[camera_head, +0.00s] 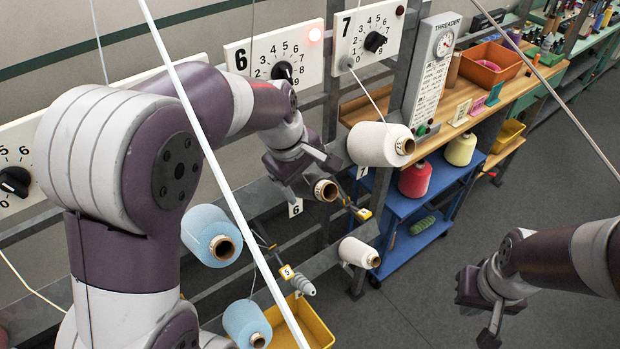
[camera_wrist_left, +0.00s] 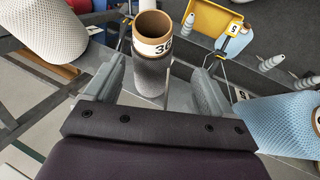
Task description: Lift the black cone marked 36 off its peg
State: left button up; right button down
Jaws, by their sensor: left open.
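The black cone marked 36 (camera_wrist_left: 151,75) shows in the left wrist view, with a brown tube end and a white band reading 36. In the head view its brown tube end (camera_head: 326,190) faces the camera above the label 6, and my left gripper hides most of its dark body. My left gripper (camera_head: 307,176) is open at the cone; in the left wrist view its two fingers (camera_wrist_left: 162,83) stand on either side of the cone, with gaps visible. The peg under the cone is hidden. My right gripper (camera_head: 485,308) hangs at the lower right, away from the rack; its finger gap is unclear.
A white cone (camera_head: 378,145) is just right of my left gripper, and a blue cone (camera_head: 209,232) is at lower left. A yellow bin (camera_head: 318,325) is below. A blue cart (camera_head: 422,236) stands right.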

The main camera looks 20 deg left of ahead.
aim_at(312, 181)
pick_arm(q)
jog(key=w+f, duration=0.1)
jog(key=f, duration=0.1)
jog(key=w+f, duration=0.1)
jog(key=f, duration=0.1)
jog(key=w+f+p, duration=0.1)
jog(key=f, duration=0.1)
jog(key=shift+w+d, duration=0.3)
jog(key=shift+w, duration=0.05)
jog(key=shift+s+d+r, duration=0.1)
jog(key=shift+s+r, duration=0.1)
jog(key=shift+s, duration=0.45)
jog(key=shift+w, duration=0.1)
jog(key=c, duration=0.9)
jog(key=shift+w+f, duration=0.1)
jog(key=shift+w, duration=0.05)
jog(key=shift+c, duration=1)
jog(key=shift+o, duration=1.1)
jog(key=c, duration=0.4)
jog(key=shift+d+r+p, duration=0.15)
jog(key=shift+r+p, duration=0.2)
jog(key=shift+p, duration=0.1)
jog(key=shift+s, duration=0.2)
jog(key=shift+s+d, duration=0.1)
jog(key=shift+d, duration=0.05)
pick_arm(e)
jog(key=shift+w+r, duration=0.35)
jog(key=shift+r, duration=0.3)
jog(key=shift+w+r, duration=0.35)
jog(key=shift+r, duration=0.25)
